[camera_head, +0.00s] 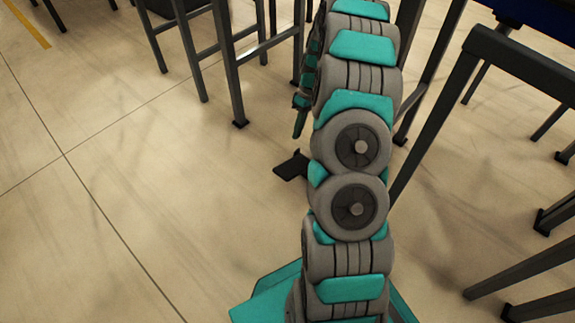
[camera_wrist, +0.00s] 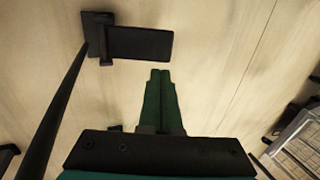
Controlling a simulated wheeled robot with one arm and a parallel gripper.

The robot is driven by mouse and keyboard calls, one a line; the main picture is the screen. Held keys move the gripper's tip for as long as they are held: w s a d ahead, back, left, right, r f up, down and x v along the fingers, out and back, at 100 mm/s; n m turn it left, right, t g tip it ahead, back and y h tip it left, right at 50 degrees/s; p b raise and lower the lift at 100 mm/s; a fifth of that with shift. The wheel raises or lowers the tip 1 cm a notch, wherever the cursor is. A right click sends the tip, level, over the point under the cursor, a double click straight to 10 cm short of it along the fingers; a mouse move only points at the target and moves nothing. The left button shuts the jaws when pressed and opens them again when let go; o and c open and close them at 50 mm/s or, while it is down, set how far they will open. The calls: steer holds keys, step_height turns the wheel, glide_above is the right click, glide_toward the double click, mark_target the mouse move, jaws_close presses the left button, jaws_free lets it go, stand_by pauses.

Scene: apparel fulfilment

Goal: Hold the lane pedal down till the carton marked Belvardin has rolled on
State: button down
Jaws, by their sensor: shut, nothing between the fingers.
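The dark lane pedal (camera_head: 291,167) sits low at the floor in the head view, partly hidden behind my arm. In the wrist view the black pedal (camera_wrist: 140,43) shows as a flat plate with a bracket at its left end. My gripper (camera_wrist: 160,76) is shut and empty, its green fingers together. In the wrist view its tips lie just below the pedal plate's right part and do not overlap it. In the head view my gripper (camera_head: 299,132) points down above the pedal. I cannot see the carton marked Belvardin in either view.
A dark post (camera_wrist: 62,110) runs from the pedal bracket in the wrist view. Grey metal legs of a stand (camera_head: 232,75) are behind my arm at the left, and more frame legs (camera_head: 435,110) stand at the right. The floor at the left is clear.

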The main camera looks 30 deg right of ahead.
mark_target(285, 171)
steer(key=b+x, duration=0.1)
steer(key=x, duration=1.3)
